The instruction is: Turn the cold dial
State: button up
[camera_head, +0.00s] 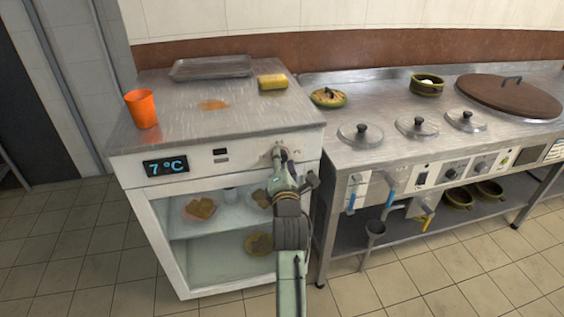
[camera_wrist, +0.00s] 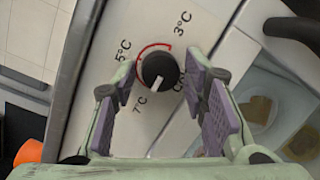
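The cold dial (camera_wrist: 158,68) is a round black knob with a white pointer, on the fridge's pale front panel. In the wrist view its pointer aims down and slightly left, near the 7°C mark. Marks for 5°C and 3°C and a red arc are around it. My gripper (camera_wrist: 160,84) is open, with one purple-padded finger on each side of the dial. I cannot tell whether either finger touches it. In the head view my gripper (camera_head: 281,158) is at the panel's right end and largely hides the dial. The display (camera_head: 166,167) reads 7 °C.
An orange cup (camera_head: 141,108), a metal tray (camera_head: 211,67) and a yellow sponge-like block (camera_head: 272,81) are on the fridge top. Food dishes show on the shelves below the panel. A steel counter (camera_head: 390,148) with lidded pots, taps and knobs stands to the right.

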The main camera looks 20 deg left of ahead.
jog(key=c, duration=0.8)
